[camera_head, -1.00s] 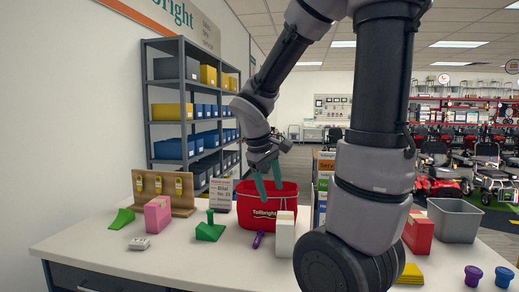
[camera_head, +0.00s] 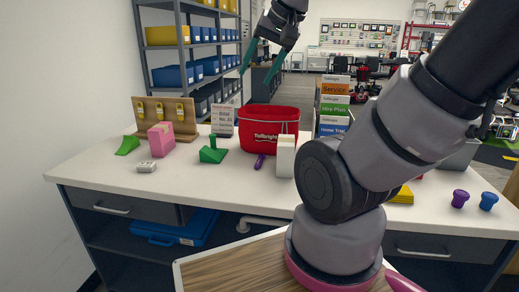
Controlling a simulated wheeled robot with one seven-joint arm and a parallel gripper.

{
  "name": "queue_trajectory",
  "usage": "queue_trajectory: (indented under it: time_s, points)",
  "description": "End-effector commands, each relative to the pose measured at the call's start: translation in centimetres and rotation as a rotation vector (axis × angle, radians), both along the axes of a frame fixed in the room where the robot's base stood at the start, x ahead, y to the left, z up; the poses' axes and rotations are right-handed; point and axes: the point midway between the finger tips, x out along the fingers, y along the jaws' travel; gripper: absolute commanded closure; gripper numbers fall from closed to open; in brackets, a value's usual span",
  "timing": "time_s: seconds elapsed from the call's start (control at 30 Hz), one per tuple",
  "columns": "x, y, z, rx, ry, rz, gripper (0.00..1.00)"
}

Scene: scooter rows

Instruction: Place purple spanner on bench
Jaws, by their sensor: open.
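A small purple thing, which looks like the purple spanner (camera_head: 259,161), is on the white bench top (camera_head: 215,176), just in front of the red Tollbright bag (camera_head: 268,129). It is too small to make out its shape well. My gripper (camera_head: 255,79) is raised above and behind the red bag, well clear of the bench. Its two teal fingers are apart with nothing between them.
A pink box (camera_head: 161,139) and a key board (camera_head: 165,118) stand farther left. Purple (camera_head: 460,198) and blue (camera_head: 488,201) knobs are at right.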

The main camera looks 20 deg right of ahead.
Motion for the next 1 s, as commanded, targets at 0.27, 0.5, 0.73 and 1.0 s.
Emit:
queue_trajectory:
  time_s: [0.27, 0.5, 0.73, 1.0]
  points:
    - [7.8, -1.3, -5.9, 0.046, 0.126, -0.071, 0.38]
    - [13.2, -2.7, -12.9, -0.003, 0.214, -0.158, 0.38]
    - [16.9, -4.9, -20.0, -0.125, 0.264, -0.239, 0.38]
    - [19.5, -7.5, -25.3, -0.281, 0.264, -0.297, 0.38]
